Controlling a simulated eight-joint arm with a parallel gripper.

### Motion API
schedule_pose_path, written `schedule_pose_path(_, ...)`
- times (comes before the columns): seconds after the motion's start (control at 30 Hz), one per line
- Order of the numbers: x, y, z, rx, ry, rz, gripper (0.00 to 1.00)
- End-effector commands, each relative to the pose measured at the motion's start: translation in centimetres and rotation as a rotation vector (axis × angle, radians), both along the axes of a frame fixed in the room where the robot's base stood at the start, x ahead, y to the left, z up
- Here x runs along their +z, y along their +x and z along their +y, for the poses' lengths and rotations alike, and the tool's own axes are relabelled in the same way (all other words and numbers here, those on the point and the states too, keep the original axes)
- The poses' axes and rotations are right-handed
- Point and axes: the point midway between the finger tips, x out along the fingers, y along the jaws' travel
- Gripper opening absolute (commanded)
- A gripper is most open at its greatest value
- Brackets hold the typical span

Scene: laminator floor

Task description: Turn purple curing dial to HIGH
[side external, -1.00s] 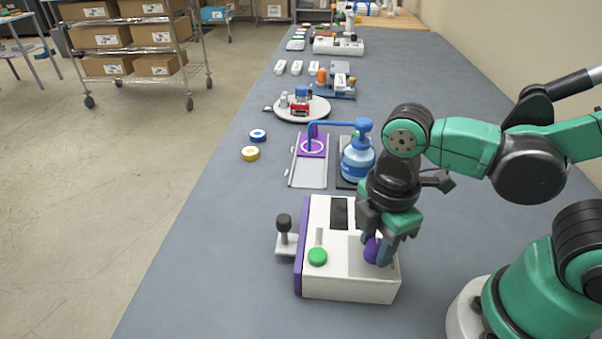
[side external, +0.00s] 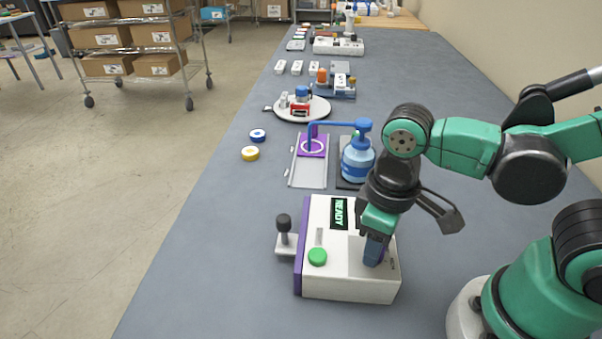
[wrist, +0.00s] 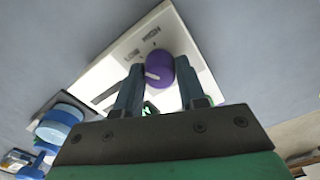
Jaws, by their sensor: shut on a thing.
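The purple curing dial (wrist: 160,66) sits on the white top of the laminator (side external: 340,285), with the labels LOW (wrist: 132,55) and HIGH (wrist: 152,33) printed beside it. My gripper (wrist: 158,78) is shut on the dial, one finger on each side; in the side view my gripper (side external: 374,252) reaches down to the machine's right part and hides most of the dial. A white mark on the dial shows at its left in the wrist view; I cannot tell exactly which label it meets. The machine's display (side external: 339,213) is lit with green READY.
A green button (side external: 317,257) and a black-knobbed lever (side external: 284,226) are on the machine's left part. The bench left of the machine is clear.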

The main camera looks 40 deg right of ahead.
Motion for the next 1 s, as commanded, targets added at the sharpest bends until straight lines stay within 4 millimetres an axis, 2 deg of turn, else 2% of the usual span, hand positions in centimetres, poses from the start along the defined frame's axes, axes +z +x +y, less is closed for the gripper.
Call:
schedule_pose_path(0.6, -0.04, 0.02, 0.02, -0.572, 0.003, -0.002, 0.00)
schedule_pose_path(1.0, -0.04, 0.02, 0.02, -0.823, 0.002, -0.002, 0.00)
